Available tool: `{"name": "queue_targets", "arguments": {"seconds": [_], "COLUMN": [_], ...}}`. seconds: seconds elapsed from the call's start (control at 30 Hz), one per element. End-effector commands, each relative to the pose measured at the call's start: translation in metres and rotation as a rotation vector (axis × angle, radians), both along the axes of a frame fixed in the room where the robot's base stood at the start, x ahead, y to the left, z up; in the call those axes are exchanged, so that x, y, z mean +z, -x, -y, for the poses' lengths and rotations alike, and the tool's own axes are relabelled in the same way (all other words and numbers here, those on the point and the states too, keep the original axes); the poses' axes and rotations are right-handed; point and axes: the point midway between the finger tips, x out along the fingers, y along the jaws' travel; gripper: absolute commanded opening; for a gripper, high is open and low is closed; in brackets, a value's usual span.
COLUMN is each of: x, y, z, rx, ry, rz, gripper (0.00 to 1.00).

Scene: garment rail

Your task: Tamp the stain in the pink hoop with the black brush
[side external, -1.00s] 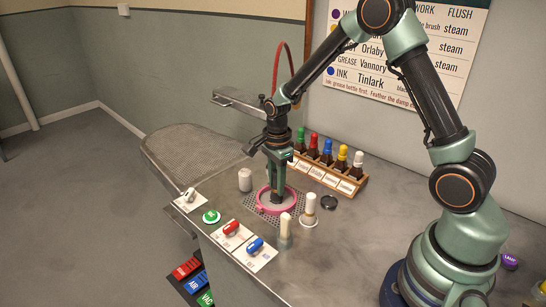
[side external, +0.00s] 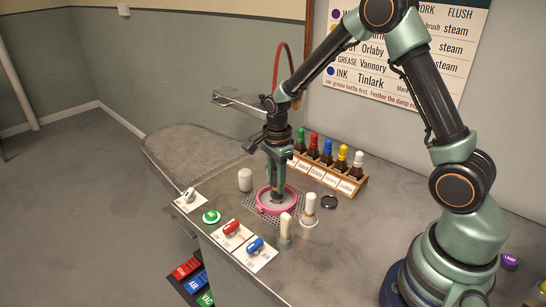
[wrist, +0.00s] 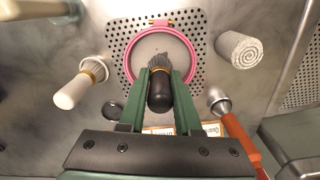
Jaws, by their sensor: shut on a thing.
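The pink hoop (side external: 262,206) lies on a perforated plate on the worktop. It also shows in the wrist view (wrist: 128,52), around pale cloth. My gripper (wrist: 160,92) is shut on the black brush (wrist: 159,103), with one green finger on each side of its dark handle. The brush's dark bristles (wrist: 159,62) point into the hoop, over its near-middle part. In the side view my gripper (side external: 276,188) is above the hoop's inside. I cannot tell whether the bristles touch the cloth. No stain is clearly visible; the bristles may hide it.
Two pale-handled brushes (side external: 285,230) (side external: 309,208) stand close in front and right of the hoop. A rack of colour-capped bottles (side external: 327,172) stands behind. Coloured switches (side external: 231,228) line the front edge.

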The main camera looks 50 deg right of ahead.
Motion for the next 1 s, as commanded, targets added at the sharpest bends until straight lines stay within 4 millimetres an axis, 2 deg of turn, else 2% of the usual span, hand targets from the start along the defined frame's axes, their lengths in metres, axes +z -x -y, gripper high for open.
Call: {"name": "queue_targets", "arguments": {"seconds": [0.33,0.83,1.0], "x": [-0.001,-0.019,-0.018], "y": [0.000,0.000,0.000], "z": [0.000,0.000,0.000], "rx": [0.000,0.000,0.000], "ry": [0.000,0.000,0.000], "rz": [-0.001,-0.001,0.000], "gripper": [0.00,0.00,0.00]}}
